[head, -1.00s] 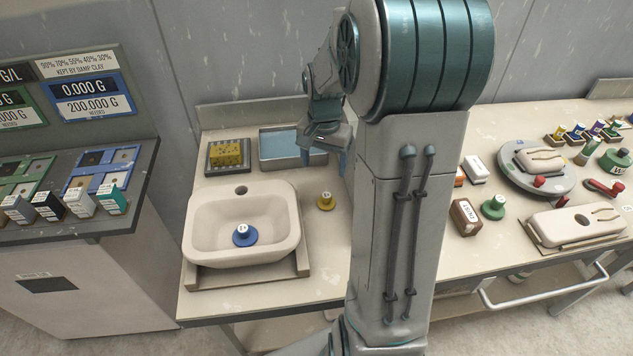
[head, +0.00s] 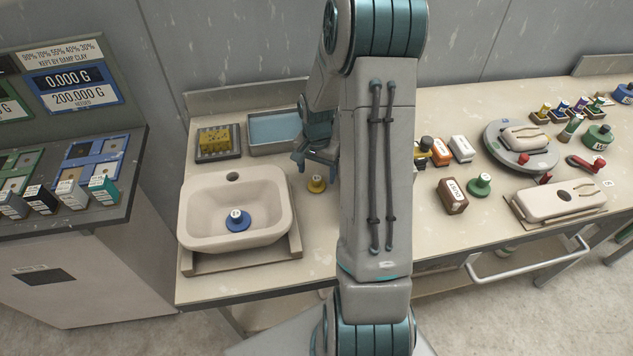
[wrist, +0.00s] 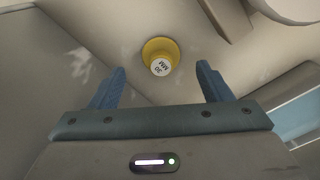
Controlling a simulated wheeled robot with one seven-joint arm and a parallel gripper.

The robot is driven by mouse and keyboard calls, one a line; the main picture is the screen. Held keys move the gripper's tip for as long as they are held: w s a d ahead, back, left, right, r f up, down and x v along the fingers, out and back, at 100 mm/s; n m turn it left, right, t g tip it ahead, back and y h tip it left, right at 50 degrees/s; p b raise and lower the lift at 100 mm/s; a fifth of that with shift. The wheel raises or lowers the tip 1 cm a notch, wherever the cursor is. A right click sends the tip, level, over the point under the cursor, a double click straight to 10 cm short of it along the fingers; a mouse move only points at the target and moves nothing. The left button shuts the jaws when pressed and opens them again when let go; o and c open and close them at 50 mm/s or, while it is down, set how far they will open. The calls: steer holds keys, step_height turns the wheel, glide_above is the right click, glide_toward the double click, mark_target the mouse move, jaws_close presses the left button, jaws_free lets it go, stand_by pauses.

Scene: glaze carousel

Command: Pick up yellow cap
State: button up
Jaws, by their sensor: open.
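The yellow cap (head: 317,184) stands upright on the bench, just right of the white basin. In the wrist view the yellow cap (wrist: 160,56) shows its white top with dark lettering, ahead of and between my fingers. My gripper (head: 318,160) is above and slightly behind the cap, apart from it. In the wrist view my gripper (wrist: 162,80) has its two blue fingers spread wide with nothing between them.
The white basin (head: 190,215) holds a blue cap (head: 236,219). A blue tray (head: 274,128) and a yellow sponge (head: 214,139) lie behind it. A green cap (head: 479,184) and brown block (head: 452,195) stand to the right. Bench in front of the yellow cap is clear.

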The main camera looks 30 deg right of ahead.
mark_target(317, 178)
steer(key=shift+w+f+p, duration=0.1)
steer(key=shift+f+p, duration=0.35)
steer(key=shift+f, duration=1.6)
steer(key=c, duration=1.1)
